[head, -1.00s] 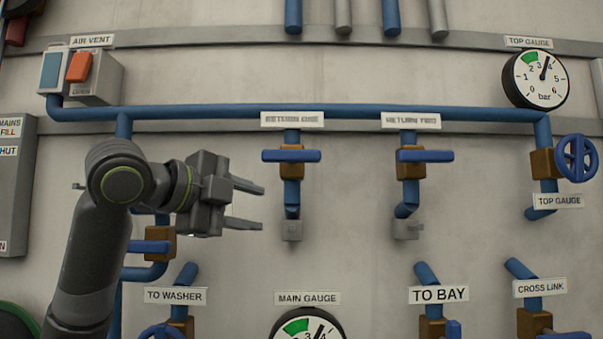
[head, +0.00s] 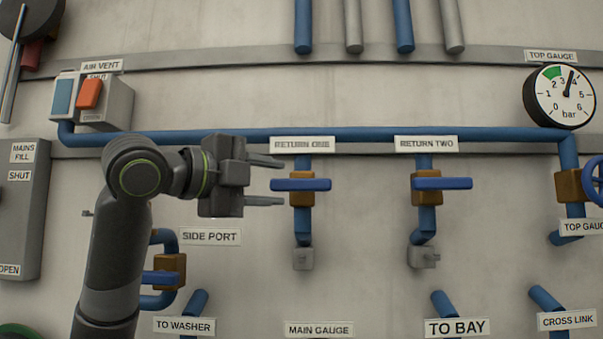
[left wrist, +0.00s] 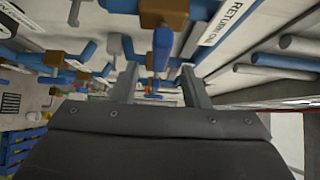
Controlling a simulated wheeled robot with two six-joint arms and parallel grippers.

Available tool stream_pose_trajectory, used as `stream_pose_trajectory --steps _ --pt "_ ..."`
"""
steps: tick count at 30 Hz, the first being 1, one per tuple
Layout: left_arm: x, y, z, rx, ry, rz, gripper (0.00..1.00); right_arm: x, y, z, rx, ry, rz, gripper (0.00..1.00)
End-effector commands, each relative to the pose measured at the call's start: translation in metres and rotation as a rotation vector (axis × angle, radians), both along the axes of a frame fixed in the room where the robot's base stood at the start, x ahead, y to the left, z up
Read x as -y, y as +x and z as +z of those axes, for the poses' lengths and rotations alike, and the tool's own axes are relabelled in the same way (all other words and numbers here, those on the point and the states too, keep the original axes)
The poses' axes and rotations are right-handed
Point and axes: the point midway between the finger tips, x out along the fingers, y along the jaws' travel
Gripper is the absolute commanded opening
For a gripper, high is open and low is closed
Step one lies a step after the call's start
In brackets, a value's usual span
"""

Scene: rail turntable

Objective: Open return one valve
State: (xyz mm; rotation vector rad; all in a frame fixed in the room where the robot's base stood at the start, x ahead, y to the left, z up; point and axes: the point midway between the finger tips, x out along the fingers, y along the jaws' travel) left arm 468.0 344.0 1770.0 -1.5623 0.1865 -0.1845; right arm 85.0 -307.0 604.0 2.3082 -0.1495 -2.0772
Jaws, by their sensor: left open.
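The return one valve has a brass body (head: 301,192) and a blue lever handle (head: 301,184) lying horizontal, across its vertical blue pipe. The label RETURN ONE (head: 303,145) is just above it. My left gripper (head: 276,181) is open, just left of the handle, its two fingers pointing right, one above and one below the handle's level. In the left wrist view the blue handle (left wrist: 162,48) shows end-on between the two open fingers (left wrist: 158,85), ahead of them. Whether the fingers overlap the handle's tip is unclear. My right gripper is not in view.
The return two valve (head: 441,183) is to the right, its handle also horizontal. A blue pipe (head: 370,134) runs across above both valves. The air vent box (head: 107,102) is at upper left.

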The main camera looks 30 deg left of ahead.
Motion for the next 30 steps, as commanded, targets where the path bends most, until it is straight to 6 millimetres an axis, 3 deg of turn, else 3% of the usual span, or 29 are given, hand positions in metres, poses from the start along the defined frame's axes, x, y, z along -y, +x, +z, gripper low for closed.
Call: stream_pose_trajectory --steps 3,9,15,23,30 --pt "0.007 0.026 0.004 -0.004 -0.001 -0.003 0.42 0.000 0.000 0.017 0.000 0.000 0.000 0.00" --pt "0.013 0.055 0.003 -0.002 -0.001 -0.002 0.42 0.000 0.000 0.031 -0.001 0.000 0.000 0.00" --pt "0.016 0.067 0.000 0.000 -0.001 0.001 0.42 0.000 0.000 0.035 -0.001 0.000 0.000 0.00" --pt "0.016 0.068 0.000 0.000 -0.001 0.001 0.42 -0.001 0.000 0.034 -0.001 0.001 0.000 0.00" --pt "0.016 0.068 0.000 0.000 -0.001 0.001 0.13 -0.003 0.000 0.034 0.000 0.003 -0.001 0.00"
